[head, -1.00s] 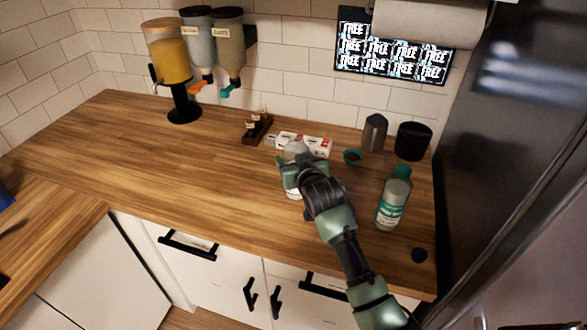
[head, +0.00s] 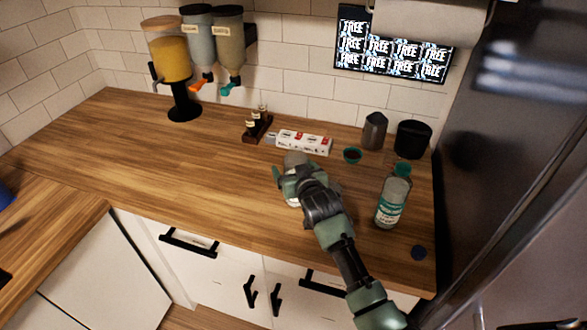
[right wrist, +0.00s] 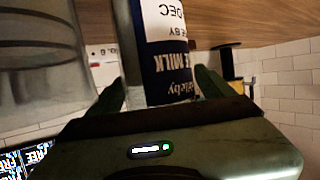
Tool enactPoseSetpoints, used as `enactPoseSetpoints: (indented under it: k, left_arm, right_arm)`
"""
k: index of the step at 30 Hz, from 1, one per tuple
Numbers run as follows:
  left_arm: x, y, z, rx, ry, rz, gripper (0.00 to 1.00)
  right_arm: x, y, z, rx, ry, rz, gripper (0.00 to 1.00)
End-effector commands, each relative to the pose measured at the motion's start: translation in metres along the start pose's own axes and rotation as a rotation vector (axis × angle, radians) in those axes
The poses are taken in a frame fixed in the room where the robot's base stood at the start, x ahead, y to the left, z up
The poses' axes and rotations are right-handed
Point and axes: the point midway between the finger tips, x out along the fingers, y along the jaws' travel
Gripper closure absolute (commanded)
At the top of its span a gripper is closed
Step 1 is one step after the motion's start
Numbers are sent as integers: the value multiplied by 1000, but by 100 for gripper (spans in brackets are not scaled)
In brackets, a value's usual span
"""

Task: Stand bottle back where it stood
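My right gripper (head: 290,180) is around a bottle (head: 295,158) over the middle of the wooden counter in the head view. Its fingers hide most of the bottle there. In the right wrist view my right gripper (right wrist: 160,95) has a finger on each side of the bottle (right wrist: 165,55), which has a white and dark blue label with the word "MILK". The fingers look closed on it. The bottle looks about upright; whether its base touches the counter I cannot tell. A second, clear bottle with a green cap (head: 392,205) stands at the right. My left gripper is out of view.
Behind the gripper are a red and white box (head: 304,143), a small green-rimmed cup (head: 352,156) and a rack of small bottles (head: 257,128). Grey (head: 374,131) and black (head: 412,140) containers stand back right.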

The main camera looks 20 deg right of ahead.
Motion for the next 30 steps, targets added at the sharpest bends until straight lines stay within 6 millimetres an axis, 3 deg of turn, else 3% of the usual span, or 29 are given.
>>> enactPoseSetpoints:
  k: [8,21,30]
  left_arm:
    - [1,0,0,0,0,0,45]
    - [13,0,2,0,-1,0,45]
    - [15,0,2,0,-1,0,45]
  right_arm:
    - [-14,0,-2,0,1,0,18]
    - [-100,0,-2,1,1,0,18]
    - [-121,0,-2,0,-1,1,18]
